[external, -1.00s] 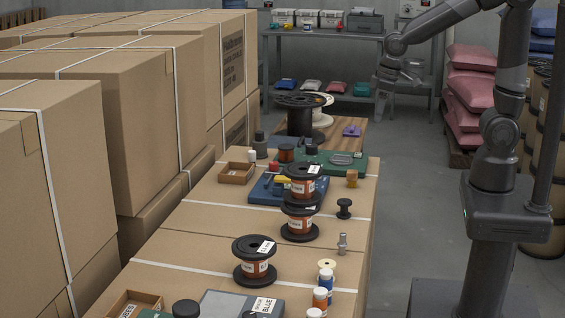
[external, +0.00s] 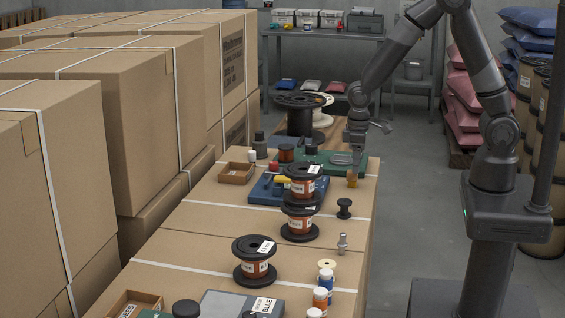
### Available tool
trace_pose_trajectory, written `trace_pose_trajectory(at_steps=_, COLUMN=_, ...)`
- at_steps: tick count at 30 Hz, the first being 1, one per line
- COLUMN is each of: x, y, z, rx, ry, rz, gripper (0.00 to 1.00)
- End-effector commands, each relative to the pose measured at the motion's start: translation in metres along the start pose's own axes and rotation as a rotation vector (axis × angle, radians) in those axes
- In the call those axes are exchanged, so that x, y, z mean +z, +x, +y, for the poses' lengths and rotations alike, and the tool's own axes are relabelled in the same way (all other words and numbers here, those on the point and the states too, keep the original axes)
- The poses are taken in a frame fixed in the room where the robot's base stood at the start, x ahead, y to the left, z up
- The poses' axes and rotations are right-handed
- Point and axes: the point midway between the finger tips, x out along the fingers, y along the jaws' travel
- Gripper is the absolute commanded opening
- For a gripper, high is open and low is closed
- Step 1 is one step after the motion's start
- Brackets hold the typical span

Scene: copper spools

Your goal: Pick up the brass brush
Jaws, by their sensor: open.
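A small amber-yellow upright object (external: 352,181) stands near the right edge of the box-top work surface, in front of the green tray. It may be the brass brush, but it is too small to tell for sure. My gripper (external: 354,171) points straight down over it, with the fingertips at its upper part. My gripper is open. Its fingers cover part of the object, and I cannot tell whether they touch it.
A green tray (external: 322,170) lies just behind and left. Stacked copper spools (external: 299,200) stand left in front, and a small black spool (external: 344,208) stands nearer the front. A wooden table (external: 296,140) with a large black spool (external: 303,103) lies behind.

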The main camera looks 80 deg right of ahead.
Motion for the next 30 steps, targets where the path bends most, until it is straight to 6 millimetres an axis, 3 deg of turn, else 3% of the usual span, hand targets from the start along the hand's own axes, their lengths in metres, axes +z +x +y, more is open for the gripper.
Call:
trace_pose_trajectory(at_steps=5, x=0.000, y=0.012, z=0.000, rx=0.000, ry=0.000, rz=-0.002, gripper=0.51)
trace_pose_trajectory(at_steps=13, x=-0.003, y=0.048, z=-0.001, rx=0.000, ry=0.000, rz=-0.003, gripper=0.51)
trace_pose_trajectory(at_steps=23, x=-0.003, y=0.055, z=-0.001, rx=0.000, ry=0.000, rz=0.000, gripper=0.51)
trace_pose_trajectory(at_steps=30, x=-0.004, y=0.055, z=-0.001, rx=0.000, ry=0.000, rz=0.000, gripper=0.34)
